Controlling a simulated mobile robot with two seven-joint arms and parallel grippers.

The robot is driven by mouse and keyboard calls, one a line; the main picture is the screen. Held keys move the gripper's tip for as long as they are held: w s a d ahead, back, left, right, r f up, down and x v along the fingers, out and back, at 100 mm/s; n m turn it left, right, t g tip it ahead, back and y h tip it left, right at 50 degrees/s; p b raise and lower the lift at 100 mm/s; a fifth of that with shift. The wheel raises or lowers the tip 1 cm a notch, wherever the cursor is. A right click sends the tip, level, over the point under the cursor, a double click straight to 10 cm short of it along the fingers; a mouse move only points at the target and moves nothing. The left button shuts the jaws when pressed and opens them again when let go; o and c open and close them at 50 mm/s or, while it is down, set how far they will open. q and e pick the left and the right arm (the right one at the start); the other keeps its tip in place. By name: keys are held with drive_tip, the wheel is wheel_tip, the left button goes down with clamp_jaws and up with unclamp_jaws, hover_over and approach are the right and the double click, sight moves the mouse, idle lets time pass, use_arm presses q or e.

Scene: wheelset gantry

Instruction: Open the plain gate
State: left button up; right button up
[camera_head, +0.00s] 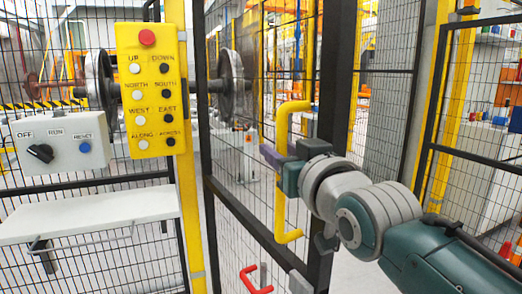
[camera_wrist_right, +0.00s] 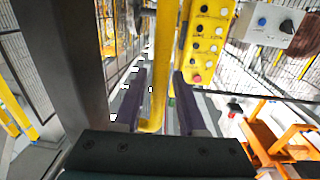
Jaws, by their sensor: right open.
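The gate (camera_head: 262,222) is a black-framed mesh panel right of the yellow post in the head view. Its handle (camera_head: 282,205) is a yellow upright bar with bent ends; it also shows in the right wrist view (camera_wrist_right: 160,75). My right gripper (camera_head: 275,155) reaches in from the right at about the handle's mid-height. In the right wrist view its two purple fingers (camera_wrist_right: 157,100) stand apart, with the yellow bar between them. A gap shows on both sides of the bar. I cannot tell whether the gate is latched. My left gripper is not in view.
A yellow button box (camera_head: 153,90) with a red button hangs on the post left of the gate. A grey switch box (camera_head: 60,140) and a white shelf (camera_head: 90,215) are further left. A red handle (camera_head: 254,282) sits low by the gate. A wheelset (camera_head: 230,85) stands behind the mesh.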

drive_tip(key=shift+o, duration=0.7)
drive_tip(key=shift+s+r, duration=0.1)
drive_tip(key=shift+s, duration=0.1)
drive_tip(key=p+v, duration=0.1)
drive_tip(key=v, duration=0.8)
drive_tip(key=shift+s+d+p, duration=0.15)
drive_tip(key=shift+s+p, duration=0.15)
drive_tip(key=shift+p, duration=0.1)
